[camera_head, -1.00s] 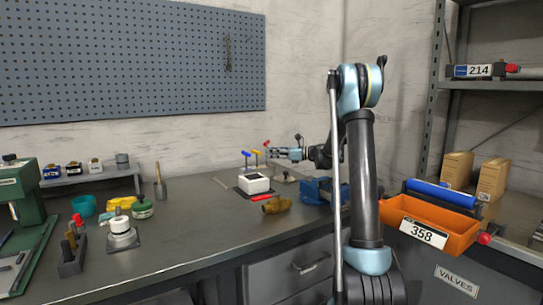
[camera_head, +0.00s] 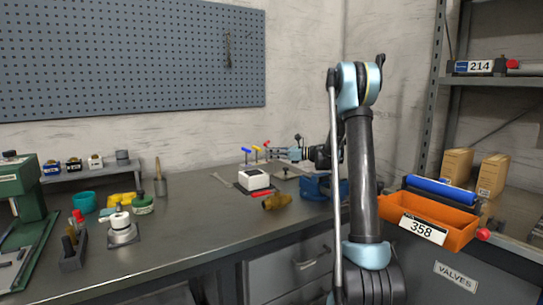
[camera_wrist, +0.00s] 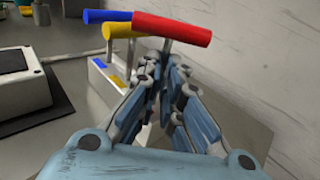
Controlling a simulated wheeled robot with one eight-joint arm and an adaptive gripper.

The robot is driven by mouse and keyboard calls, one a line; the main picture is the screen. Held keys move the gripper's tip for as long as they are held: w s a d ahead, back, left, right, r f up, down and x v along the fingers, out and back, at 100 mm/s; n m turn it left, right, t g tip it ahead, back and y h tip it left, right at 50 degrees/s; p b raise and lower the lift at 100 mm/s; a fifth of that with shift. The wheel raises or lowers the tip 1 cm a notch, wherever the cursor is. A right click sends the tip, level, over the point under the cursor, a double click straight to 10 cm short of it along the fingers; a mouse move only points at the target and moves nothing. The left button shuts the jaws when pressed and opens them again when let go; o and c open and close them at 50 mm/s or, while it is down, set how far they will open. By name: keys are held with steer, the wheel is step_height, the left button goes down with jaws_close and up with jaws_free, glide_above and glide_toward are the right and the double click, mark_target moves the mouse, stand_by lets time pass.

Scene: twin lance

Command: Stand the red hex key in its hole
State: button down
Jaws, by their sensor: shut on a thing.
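The red hex key (camera_wrist: 172,27) has a red bar handle that stands above my gripper (camera_wrist: 160,85) in the wrist view. Its metal shaft goes down between the fingers, which are shut on it. The lower end of the shaft is hidden. The blue hex key (camera_wrist: 105,16) and yellow hex key (camera_wrist: 128,31) stand upright behind it in a pale holder (camera_wrist: 100,88) with blue and yellow patches. The red key's hole is hidden by my fingers. In the head view, my gripper (camera_head: 272,154) is small, just right of the yellow key (camera_head: 256,148) and blue key (camera_head: 246,150).
A white box (camera_head: 253,184) with a dark top stands on a dark mat near the keys. A yellow-brown part (camera_head: 277,202) and a blue object (camera_head: 318,188) lie closer on the bench. A wall rises behind.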

steer(key=shift+f, duration=0.95)
steer(key=c, duration=1.7)
jaws_free()
steer(key=v, duration=1.2)
steer(key=shift+w+d+f, duration=0.1)
